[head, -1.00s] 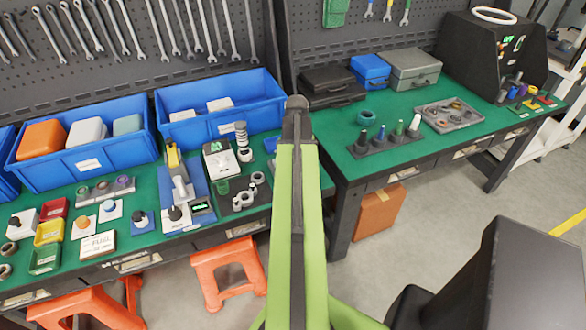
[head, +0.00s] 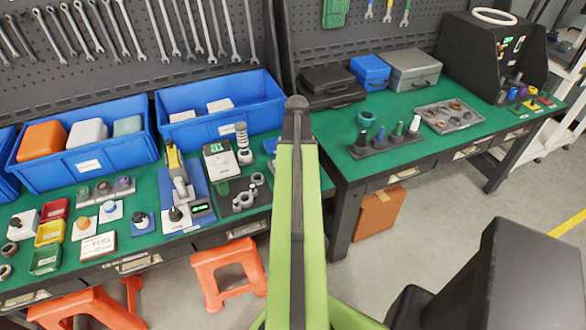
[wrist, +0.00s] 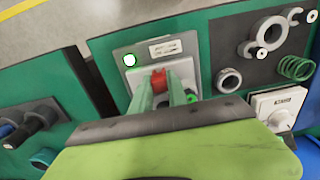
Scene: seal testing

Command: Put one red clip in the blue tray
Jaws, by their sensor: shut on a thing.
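My gripper (wrist: 163,92) shows in the wrist view with its two green fingers closed around a small red piece, the red clip (wrist: 158,78). The clip is held over or against a grey panel with a white label; I cannot tell whether it touches. In the head view the gripper and clip are hidden behind my green arm. Large blue trays stand at the back of the left bench: one (head: 90,166) holds orange, white and grey-green items, another (head: 222,121) holds white pieces. A blue edge shows at the lower right of the wrist view.
Small red, yellow and green bins (head: 47,232) sit at the left bench's front. Fixtures and a grey ring (wrist: 269,29) lie around the panel. A gap separates the two benches. The right bench (head: 420,155) carries cases, a peg rack and a parts tray.

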